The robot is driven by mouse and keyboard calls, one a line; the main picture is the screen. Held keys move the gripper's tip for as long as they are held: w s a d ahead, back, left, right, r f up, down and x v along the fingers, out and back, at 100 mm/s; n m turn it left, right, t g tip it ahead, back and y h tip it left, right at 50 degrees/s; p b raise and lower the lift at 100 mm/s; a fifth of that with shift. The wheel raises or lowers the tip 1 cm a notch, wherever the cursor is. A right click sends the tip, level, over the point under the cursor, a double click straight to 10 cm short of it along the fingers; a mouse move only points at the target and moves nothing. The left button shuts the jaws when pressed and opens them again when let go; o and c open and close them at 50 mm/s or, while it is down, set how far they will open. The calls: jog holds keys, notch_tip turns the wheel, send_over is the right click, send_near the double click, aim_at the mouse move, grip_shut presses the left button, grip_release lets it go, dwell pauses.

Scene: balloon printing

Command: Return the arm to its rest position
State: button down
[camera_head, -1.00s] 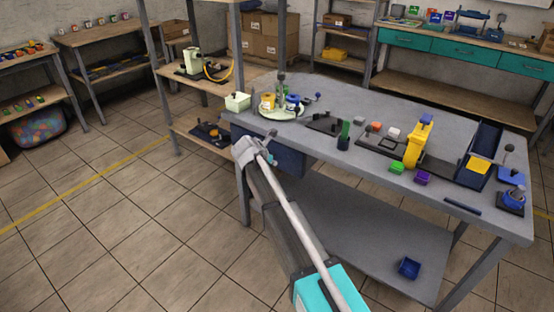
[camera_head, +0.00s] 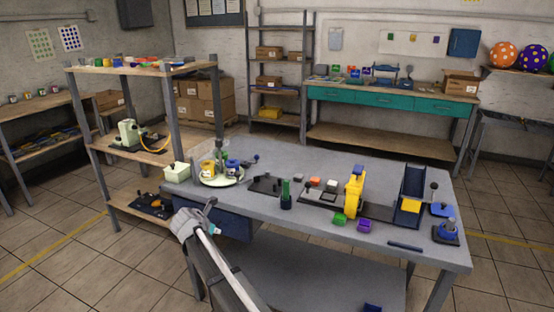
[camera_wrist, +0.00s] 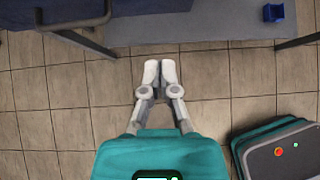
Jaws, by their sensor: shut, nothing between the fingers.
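My gripper (camera_wrist: 160,70) shows in the wrist view with its two pale fingertips together and nothing between them. It is over bare tiled floor, just short of the workbench's grey lower shelf (camera_wrist: 200,30). In the head view my arm rises from the bottom edge to a grey joint in front of the left end of the grey workbench (camera_head: 270,212). I cannot make out the gripper's fingers in that view.
A blue drawer (camera_head: 222,224) hangs under the bench's left end, close to my arm. A blue bin (camera_wrist: 273,13) sits on the lower shelf. A yellow press (camera_head: 354,192) and several small parts stand on the bench. A wooden shelf (camera_head: 140,150) stands left.

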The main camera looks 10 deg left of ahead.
jog(key=s+d+f+m+g, duration=0.2)
jog(key=d+m, duration=0.6)
jog(key=d, duration=0.6)
jog(key=s+d+f+m+g, duration=0.25)
jog(key=d+m, duration=0.45)
jog(key=d, duration=0.7)
jog(key=s+d+m+g+y, duration=0.3)
jog(key=s+d+m+g, duration=0.1)
jog(key=s+d+m, duration=1.35)
notch_tip(320, 180, up, 15)
jog(key=w+d+p, duration=0.1)
jog(key=d+p, duration=0.1)
jog(key=p, duration=1.4)
jog(key=shift+w+d+r, duration=0.2)
jog(key=shift+w+d, duration=0.1)
jog(key=shift+w, duration=0.05)
